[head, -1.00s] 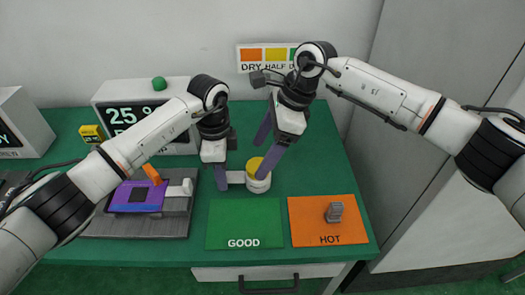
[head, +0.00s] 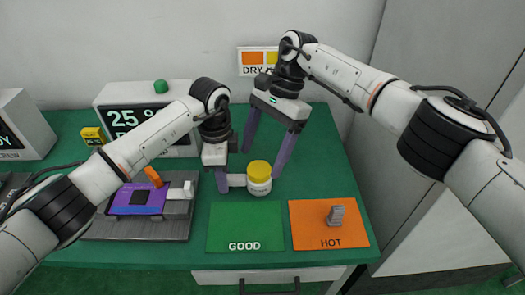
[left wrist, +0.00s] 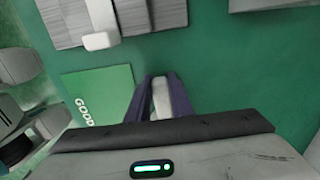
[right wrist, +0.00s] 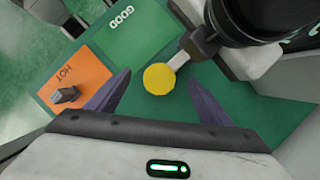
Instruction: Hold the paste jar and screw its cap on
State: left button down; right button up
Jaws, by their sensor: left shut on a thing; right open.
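The white paste jar (head: 259,187) stands at the middle of the green table, with its yellow cap (head: 258,170) on top. How tightly the cap is seated cannot be told. My left gripper (head: 223,183) is shut on the jar's pale side handle (head: 237,180). The handle also shows between the fingers in the left wrist view (left wrist: 161,100), where the jar itself is hidden. My right gripper (head: 262,164) is open, with its fingers apart on either side of the cap. The cap appears between them in the right wrist view (right wrist: 159,79), clear of both.
A green GOOD mat (head: 245,225) and an orange HOT mat (head: 312,225) with a small grey block (head: 335,215) lie in front. A grey fixture (head: 135,228) with a purple panel is at left. A display box (head: 118,118) stands behind. The right rear table is clear.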

aim_at(260, 168)
jog(key=shift+f, duration=0.1)
jog(key=shift+f, duration=1.4)
jog(key=c, duration=1.4)
jog(key=shift+d+m+t, duration=0.1)
jog(key=shift+m+t, duration=0.2)
jog(key=shift+m, duration=0.4)
jog(key=o, duration=1.3)
jog(key=shift+m, duration=0.3)
jog(key=shift+c, duration=0.2)
jog(key=shift+r, duration=0.1)
